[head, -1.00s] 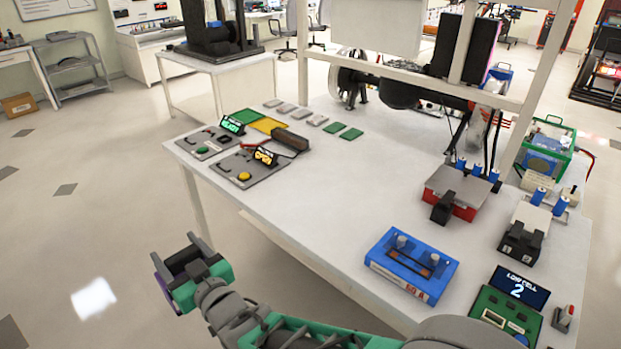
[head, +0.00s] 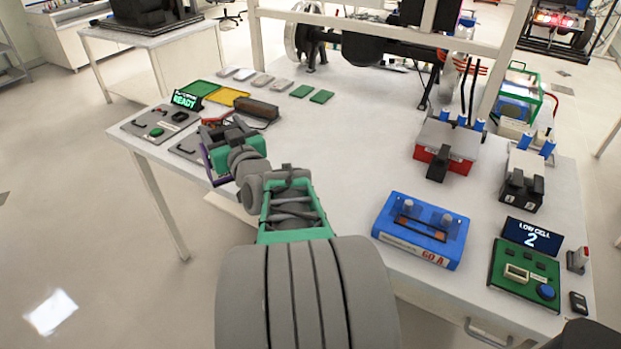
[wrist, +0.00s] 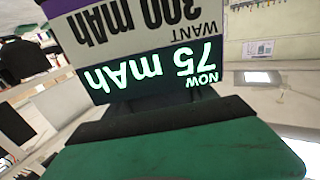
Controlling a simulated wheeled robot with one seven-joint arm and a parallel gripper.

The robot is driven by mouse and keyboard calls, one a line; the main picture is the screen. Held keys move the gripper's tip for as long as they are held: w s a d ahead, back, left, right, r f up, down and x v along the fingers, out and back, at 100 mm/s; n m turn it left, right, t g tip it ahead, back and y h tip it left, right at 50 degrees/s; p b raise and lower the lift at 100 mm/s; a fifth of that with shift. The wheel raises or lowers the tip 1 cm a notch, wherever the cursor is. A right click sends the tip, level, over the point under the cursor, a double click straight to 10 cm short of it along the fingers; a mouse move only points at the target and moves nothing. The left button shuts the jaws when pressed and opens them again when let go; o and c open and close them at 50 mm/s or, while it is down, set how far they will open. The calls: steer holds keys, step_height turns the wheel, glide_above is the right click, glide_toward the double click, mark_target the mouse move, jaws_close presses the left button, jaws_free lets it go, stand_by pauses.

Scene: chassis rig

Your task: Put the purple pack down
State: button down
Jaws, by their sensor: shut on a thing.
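My gripper (head: 222,135) is over the left front edge of the white table in the head view, beside a grey pad whose near part shows. It is shut on the purple pack. Only a thin purple edge (head: 216,178) of the pack shows below and left of the gripper there. In the wrist view the pack (wrist: 150,75) fills the upper middle. Its label appears upside down and reads WANT 300 mAh and NOW 75 mAh. A purple part shows at its top left. I cannot tell whether the pack touches anything beneath it.
A blue unit (head: 421,230) stands right. The table's middle (head: 350,140) is clear.

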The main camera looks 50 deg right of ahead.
steer(key=s+d+r+m+g+h+b, duration=0.1)
steer(key=s+d+r+m+h+b, duration=0.15)
steer(key=s+d, duration=0.9)
steer(key=s+d+r+m+g+h+b, duration=0.1)
steer(key=s+d+r+g+h+b, duration=0.15)
steer(key=s+d, duration=0.9)
steer(key=w+a+f, duration=0.1)
steer(key=w+f, duration=1.2)
steer(key=shift+w+t, duration=0.35)
steer(key=shift+w, duration=0.05)
steer(key=c, duration=0.7)
jaws_free()
steer(key=shift+f, duration=0.25)
steer(key=o, duration=0.4)
steer(key=shift+r, duration=0.1)
